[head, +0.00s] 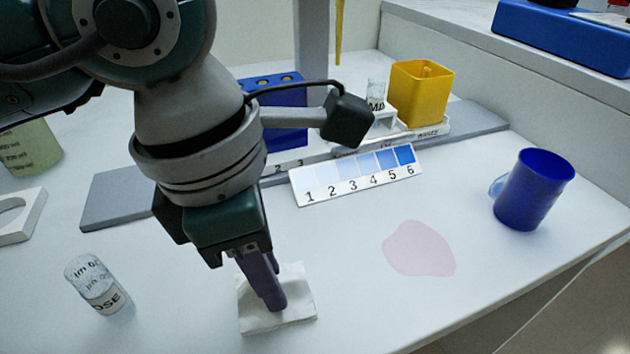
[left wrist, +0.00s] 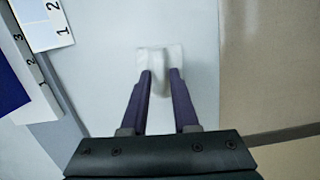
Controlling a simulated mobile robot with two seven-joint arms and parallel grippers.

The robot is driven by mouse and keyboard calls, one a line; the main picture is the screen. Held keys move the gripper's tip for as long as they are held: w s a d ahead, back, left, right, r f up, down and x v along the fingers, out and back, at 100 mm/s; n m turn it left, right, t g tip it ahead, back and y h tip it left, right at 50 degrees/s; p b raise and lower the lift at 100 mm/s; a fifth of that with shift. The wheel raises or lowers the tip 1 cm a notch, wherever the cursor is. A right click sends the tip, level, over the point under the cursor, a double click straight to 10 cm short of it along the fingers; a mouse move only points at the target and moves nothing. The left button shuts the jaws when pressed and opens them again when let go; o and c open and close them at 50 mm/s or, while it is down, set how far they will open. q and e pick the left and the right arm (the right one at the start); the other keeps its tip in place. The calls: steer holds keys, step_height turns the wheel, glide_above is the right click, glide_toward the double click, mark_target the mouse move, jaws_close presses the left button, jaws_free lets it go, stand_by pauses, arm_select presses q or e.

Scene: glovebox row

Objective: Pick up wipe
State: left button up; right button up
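The wipe (head: 301,299) is a white folded cloth lying on the white worktop, low in the middle of the head view. It also shows in the left wrist view (left wrist: 158,56), with a raised fold in its middle. My left gripper (head: 272,301) points down at the wipe, its purple fingertips low at the cloth. In the left wrist view the fingers (left wrist: 160,74) stand apart, one on each side of the raised fold. I cannot tell whether they touch it. The fingers hide part of the wipe. My right gripper is not in view.
A glass vial (head: 97,285) stands left of the wipe. A pink spill (head: 419,249) lies to the right, with a blue mug (head: 534,189) beyond it. A numbered colour card (head: 356,176), a yellow container (head: 420,93) and a blue block (head: 283,125) are behind.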

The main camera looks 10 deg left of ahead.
arm_select(q)
jaws_close()
steer(key=shift+r, duration=0.1)
